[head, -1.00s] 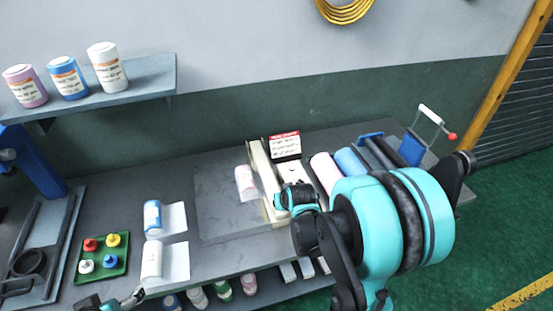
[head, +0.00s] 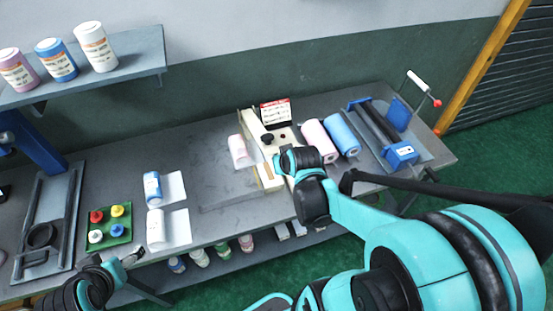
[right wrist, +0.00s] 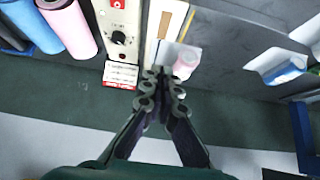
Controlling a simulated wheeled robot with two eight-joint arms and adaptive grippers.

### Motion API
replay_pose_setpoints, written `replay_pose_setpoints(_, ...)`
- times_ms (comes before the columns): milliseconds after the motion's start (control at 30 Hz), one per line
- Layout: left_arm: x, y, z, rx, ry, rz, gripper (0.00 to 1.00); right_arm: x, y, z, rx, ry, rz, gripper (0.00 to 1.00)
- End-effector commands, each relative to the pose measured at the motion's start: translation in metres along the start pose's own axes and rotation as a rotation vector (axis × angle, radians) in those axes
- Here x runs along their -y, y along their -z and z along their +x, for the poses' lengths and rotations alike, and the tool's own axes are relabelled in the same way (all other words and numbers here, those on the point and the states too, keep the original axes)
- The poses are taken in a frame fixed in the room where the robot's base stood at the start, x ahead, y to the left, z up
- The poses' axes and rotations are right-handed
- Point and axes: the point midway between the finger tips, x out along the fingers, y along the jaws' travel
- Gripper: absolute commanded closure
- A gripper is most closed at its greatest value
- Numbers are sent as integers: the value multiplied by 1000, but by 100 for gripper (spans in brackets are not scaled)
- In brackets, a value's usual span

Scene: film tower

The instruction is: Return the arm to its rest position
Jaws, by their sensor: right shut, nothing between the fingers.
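My right arm reaches in from the lower right in the head view, its teal wrist over the cream sealer (head: 258,160) on the bench. Its fingers are largely hidden there behind the wrist. In the right wrist view my right gripper (right wrist: 162,80) is shut and empty, with its tips in front of the sealer's pale bar (right wrist: 160,35). I cannot tell whether they touch it. My left gripper (head: 132,258) is at the bench's front edge, below the white roll; its finger gap is too small to read.
Pink (head: 318,143) and blue (head: 342,134) rolls lie right of the sealer, near a blue-framed roller device (head: 403,154). A pink roll (head: 238,151) lies left of it. A green tray (head: 122,232) with coloured pieces is at left. Jars stand on the wall shelf (head: 140,64).

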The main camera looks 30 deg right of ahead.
Motion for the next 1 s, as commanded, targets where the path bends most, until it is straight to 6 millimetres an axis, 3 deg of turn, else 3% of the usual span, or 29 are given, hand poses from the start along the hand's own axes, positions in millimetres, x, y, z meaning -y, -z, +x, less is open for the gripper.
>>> replay_pose_setpoints(733, 0, 0, 0, 0, 0, 0, 20, 3, -2, -7, 0, 3, -4, 100)
replay_pose_setpoints(867, 0, -14, 20, 0, 0, 0, 20, 22, -18, -5, 6, 26, -32, 100)
replay_pose_setpoints(1000, 0, -38, 53, 0, 0, 0, 20, 57, -53, -7, 19, 67, -90, 100)
